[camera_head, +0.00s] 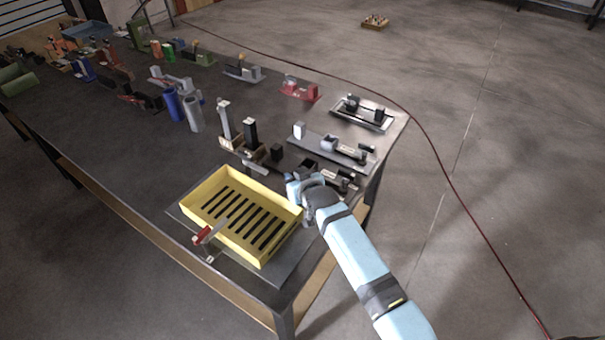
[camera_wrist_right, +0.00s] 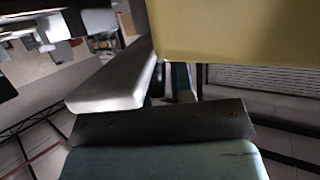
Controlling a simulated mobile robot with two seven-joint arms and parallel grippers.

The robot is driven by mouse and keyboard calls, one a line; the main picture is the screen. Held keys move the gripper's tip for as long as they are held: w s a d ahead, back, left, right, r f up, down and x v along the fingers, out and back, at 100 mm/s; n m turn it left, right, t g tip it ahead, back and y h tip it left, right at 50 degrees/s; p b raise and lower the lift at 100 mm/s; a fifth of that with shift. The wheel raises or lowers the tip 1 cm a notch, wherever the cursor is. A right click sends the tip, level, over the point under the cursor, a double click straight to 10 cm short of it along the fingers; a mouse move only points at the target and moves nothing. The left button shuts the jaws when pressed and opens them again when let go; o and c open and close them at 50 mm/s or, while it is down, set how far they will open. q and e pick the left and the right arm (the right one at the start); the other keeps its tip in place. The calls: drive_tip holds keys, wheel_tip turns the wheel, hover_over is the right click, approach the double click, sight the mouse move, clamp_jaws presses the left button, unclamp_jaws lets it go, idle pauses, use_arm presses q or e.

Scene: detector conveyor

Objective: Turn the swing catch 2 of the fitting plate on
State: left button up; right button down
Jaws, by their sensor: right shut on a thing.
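My right gripper (camera_head: 291,183) reaches in from the lower right, low over the table between the yellow tray and a dark plate with black and grey fittings (camera_head: 343,183). This dark plate seems to be the fitting plate; my arm covers part of it. The gripper is shut on a small part, seemingly a swing catch, mostly hidden by the jaws. Which catch it is and how far it is turned cannot be told. In the right wrist view, a pale bar-shaped piece (camera_wrist_right: 110,85) shows close up. My left gripper is not in view.
The slotted yellow tray (camera_head: 282,205) stands just left of my gripper, with a red-handled part (camera_head: 203,235) at its front. Behind are a grey plate with fittings (camera_head: 362,153) and upright posts (camera_head: 224,118). The table's right edge is close; open floor lies beyond.

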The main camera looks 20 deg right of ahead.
idle(0.4)
drive_tip(key=c, duration=1.2)
unclamp_jaws()
drive_tip(key=v, duration=1.3)
drive_tip(key=shift+s+r+b, duration=0.2)
drive_tip(key=shift+s+b, duration=0.1)
drive_tip(key=shift+s, duration=0.1)
